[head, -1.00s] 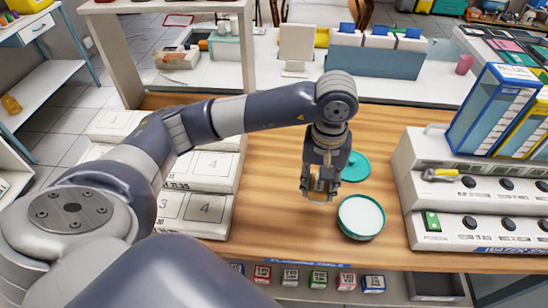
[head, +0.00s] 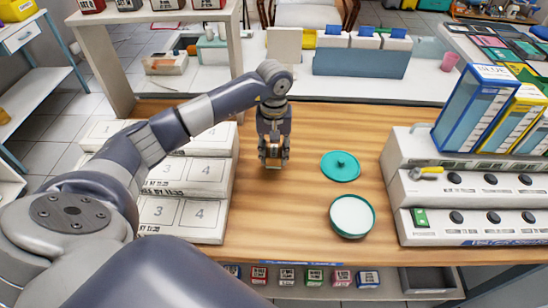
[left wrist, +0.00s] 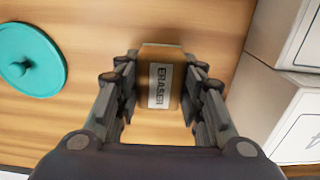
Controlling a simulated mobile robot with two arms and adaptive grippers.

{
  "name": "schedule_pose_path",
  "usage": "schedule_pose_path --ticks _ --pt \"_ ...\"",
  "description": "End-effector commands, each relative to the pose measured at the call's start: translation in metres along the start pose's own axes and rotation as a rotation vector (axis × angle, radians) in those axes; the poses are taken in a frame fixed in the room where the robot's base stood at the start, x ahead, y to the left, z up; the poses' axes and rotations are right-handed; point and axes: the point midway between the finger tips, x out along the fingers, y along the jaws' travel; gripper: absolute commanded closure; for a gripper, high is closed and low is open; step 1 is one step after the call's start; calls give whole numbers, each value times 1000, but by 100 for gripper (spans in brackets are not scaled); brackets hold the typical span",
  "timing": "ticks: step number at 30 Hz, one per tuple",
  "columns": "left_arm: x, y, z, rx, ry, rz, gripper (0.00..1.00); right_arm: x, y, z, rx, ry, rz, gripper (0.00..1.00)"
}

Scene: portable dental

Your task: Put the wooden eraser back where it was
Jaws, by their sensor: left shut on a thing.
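The wooden eraser (left wrist: 158,88) is a brown block with a white label reading "ERASER". My left gripper (head: 273,163) is shut on it, with one finger on each side, as the left wrist view (left wrist: 158,95) shows. In the head view the gripper is over the wooden table (head: 285,215), just right of the white numbered boxes, and the eraser is mostly hidden by the fingers. I cannot tell whether the eraser touches the table. My right gripper is not in view.
White numbered boxes (head: 192,205) stand left of the gripper. A teal lid (head: 341,167) and an open teal-rimmed bowl (head: 352,216) with white contents are to the right. A stepped white unit with black knobs (head: 470,219) stands farther right. The table's front middle is clear.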

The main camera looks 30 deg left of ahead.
Motion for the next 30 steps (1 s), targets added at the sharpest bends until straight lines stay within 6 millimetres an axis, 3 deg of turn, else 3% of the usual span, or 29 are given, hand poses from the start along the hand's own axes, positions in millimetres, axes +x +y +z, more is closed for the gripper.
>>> schedule_pose_path --ticks 9,20,21,23,30 --pt "33 0 1 0 -3 0 86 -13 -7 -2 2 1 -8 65" --pt "39 0 0 1 0 -1 86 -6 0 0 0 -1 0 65" --pt "38 0 0 1 0 -1 60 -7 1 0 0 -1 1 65" --pt "38 0 1 1 -1 -1 46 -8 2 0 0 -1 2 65" --pt "38 0 1 1 -1 -1 44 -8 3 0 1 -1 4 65"
